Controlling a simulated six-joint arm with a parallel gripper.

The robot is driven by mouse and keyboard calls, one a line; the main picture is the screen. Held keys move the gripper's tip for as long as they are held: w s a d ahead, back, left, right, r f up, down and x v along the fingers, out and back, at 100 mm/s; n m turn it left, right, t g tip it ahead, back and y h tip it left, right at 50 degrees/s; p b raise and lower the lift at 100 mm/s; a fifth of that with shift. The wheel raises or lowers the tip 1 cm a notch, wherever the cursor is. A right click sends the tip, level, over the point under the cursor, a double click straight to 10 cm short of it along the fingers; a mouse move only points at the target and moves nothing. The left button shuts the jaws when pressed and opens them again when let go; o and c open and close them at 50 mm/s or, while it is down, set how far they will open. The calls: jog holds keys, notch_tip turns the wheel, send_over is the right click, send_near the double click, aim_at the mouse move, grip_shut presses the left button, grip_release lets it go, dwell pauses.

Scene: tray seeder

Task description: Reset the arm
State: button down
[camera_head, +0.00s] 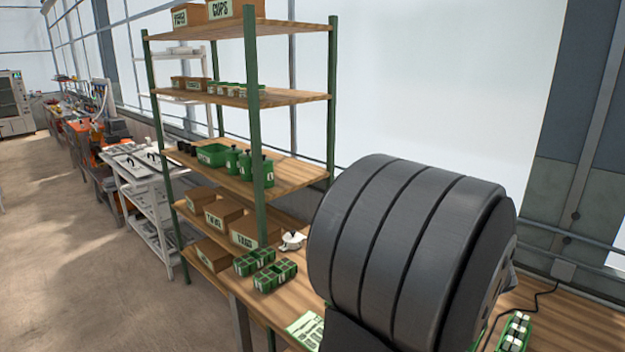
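A large dark grey, ribbed, rounded part of my own arm fills the right foreground, close to the camera, and hides much of the bench behind it. My gripper is not in view, so its fingers and anything in them cannot be seen. The wooden bench (575,318) shows below and to the right of the arm part.
A green-posted shelf rack (290,95) stands left of my arm with boxes and green containers. Green seedling trays (275,276), a small white object (291,240) and a printed sheet (306,328) lie near it. A green tray with white items (516,334) sits right.

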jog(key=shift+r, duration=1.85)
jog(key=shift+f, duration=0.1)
